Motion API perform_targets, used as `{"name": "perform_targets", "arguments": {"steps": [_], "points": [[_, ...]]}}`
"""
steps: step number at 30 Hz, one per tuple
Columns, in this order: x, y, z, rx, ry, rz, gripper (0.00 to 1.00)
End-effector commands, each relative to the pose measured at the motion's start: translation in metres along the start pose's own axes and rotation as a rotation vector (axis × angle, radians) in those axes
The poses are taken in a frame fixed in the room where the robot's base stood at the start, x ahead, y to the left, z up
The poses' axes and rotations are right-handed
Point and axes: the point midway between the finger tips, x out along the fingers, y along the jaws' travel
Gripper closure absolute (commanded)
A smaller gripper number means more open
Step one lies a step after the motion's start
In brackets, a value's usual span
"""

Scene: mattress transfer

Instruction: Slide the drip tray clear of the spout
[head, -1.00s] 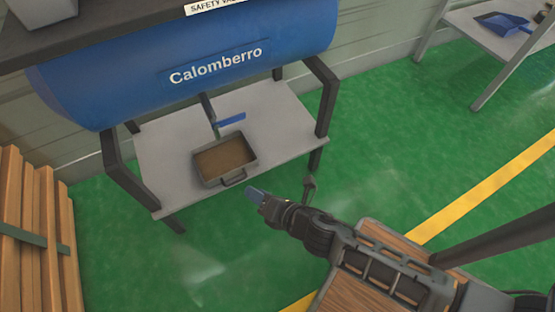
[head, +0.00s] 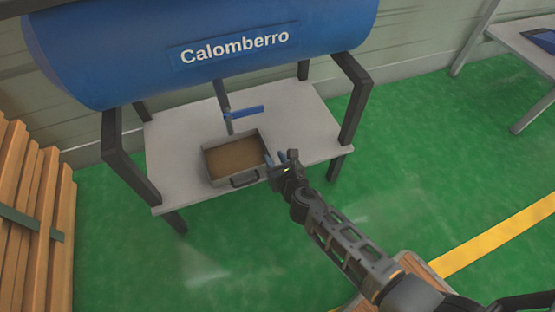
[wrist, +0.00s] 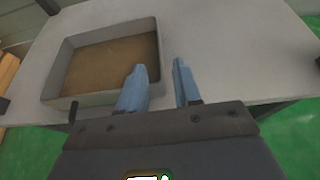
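The drip tray (head: 210,170) is a grey rectangular pan with brown contents and a dark front handle (head: 244,180). It sits on the grey shelf under the blue tank. The spout (head: 222,95) comes down from the tank to just behind the tray, with a blue lever (head: 243,112) on it. My gripper (head: 275,160) is at the tray's right front corner. In the wrist view its two blue fingers (wrist: 160,88) are apart with a gap between them. The left finger overlaps the tray's right wall (wrist: 158,62); whether it touches is unclear. The right finger is over bare shelf.
The shelf (head: 305,130) is bare to the right of the tray. Black frame legs (head: 355,100) stand at its corners, and the blue tank (head: 130,60) hangs above. Stacked wooden planks (head: 35,210) stand at the left. Green floor lies in front.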

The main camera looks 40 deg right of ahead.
Motion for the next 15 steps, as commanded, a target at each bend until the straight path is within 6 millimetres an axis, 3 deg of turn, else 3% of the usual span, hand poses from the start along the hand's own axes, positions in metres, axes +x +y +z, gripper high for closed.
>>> {"name": "perform_targets", "arguments": {"steps": [5,15], "points": [[0.011,0.0,-0.002,0.001,0.0,0.0,0.67],[0.059,0.0,-0.003,0.003,-0.001,0.0,0.67]]}}
